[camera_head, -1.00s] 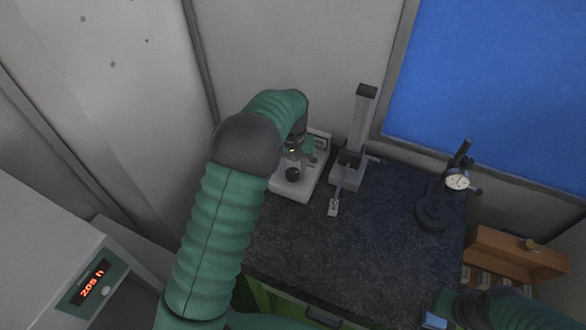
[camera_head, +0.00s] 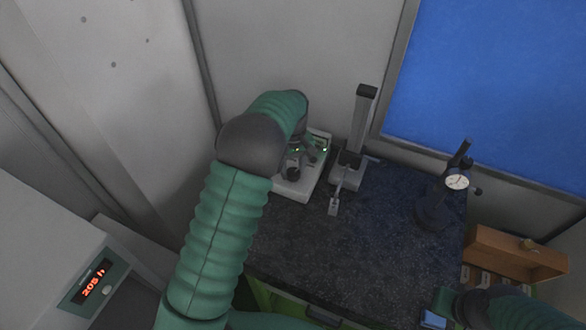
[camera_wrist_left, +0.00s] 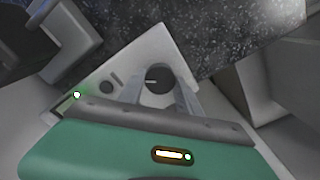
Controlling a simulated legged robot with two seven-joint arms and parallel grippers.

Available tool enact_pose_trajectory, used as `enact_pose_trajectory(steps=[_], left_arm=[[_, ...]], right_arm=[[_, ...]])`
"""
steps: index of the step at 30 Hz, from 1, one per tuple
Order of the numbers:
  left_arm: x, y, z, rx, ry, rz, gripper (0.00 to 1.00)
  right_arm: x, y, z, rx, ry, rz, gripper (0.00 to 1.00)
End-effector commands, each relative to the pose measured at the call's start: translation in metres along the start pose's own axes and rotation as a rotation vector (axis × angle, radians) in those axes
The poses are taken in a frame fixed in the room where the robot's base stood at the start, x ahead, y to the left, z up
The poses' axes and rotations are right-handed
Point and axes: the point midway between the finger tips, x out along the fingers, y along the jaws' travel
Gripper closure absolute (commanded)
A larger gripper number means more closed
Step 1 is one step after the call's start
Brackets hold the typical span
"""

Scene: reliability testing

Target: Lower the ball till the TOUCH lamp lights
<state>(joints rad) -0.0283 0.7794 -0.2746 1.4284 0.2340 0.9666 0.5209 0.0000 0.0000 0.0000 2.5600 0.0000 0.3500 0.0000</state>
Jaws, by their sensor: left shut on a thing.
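My left gripper (camera_head: 297,162) reaches down over a pale instrument base (camera_head: 310,187) at the back of the dark bench. In the left wrist view its two fingers flank a dark round knob (camera_wrist_left: 158,80), and it is shut on that. The knob also shows in the head view (camera_head: 293,174). A small green lamp (camera_wrist_left: 77,95) glows on the instrument; it also shows in the head view (camera_head: 325,149). Its label is too small to read. I cannot make out the ball or its contact point. My right gripper (camera_head: 447,312) is at the lower right edge, its jaws unclear.
A slide stand with an upright column (camera_head: 362,120) stands close to the instrument's right. A dial gauge on a stand (camera_head: 457,182) is farther right, beside a wooden box (camera_head: 515,255). The bench's middle (camera_head: 335,255) is clear. A cabinet with a red display (camera_head: 93,280) is at lower left.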

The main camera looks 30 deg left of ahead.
Motion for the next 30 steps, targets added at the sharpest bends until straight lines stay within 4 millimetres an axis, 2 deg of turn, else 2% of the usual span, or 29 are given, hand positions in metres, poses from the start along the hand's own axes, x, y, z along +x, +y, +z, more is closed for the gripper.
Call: enact_pose_trajectory(steps=[5,6,10,19,22,26,30], left_arm=[[-0.004,0.002,-0.004,0.001,0.012,0.007,1.00],[-0.004,0.002,-0.004,0.001,0.011,0.007,0.56],[-0.003,0.002,-0.003,0.001,0.008,0.005,0.39],[-0.002,0.001,-0.001,0.002,0.004,0.003,0.38],[-0.008,0.001,-0.001,0.002,0.005,0.004,0.38],[-0.032,0.002,-0.002,0.003,0.007,0.006,0.38],[-0.074,0.002,-0.003,0.003,0.009,0.007,0.38]], right_arm=[[0.000,0.000,0.000,0.000,0.000,0.000,1.00],[0.000,0.000,0.000,0.000,0.000,0.000,1.00],[0.000,0.000,0.000,0.000,0.000,0.000,1.00],[0.000,0.000,0.000,0.000,0.000,0.000,1.00],[0.004,0.000,0.001,0.000,0.000,0.000,1.00],[0.015,0.000,0.004,0.000,0.000,0.000,1.00],[0.027,0.000,0.006,0.000,0.000,0.000,1.00]])
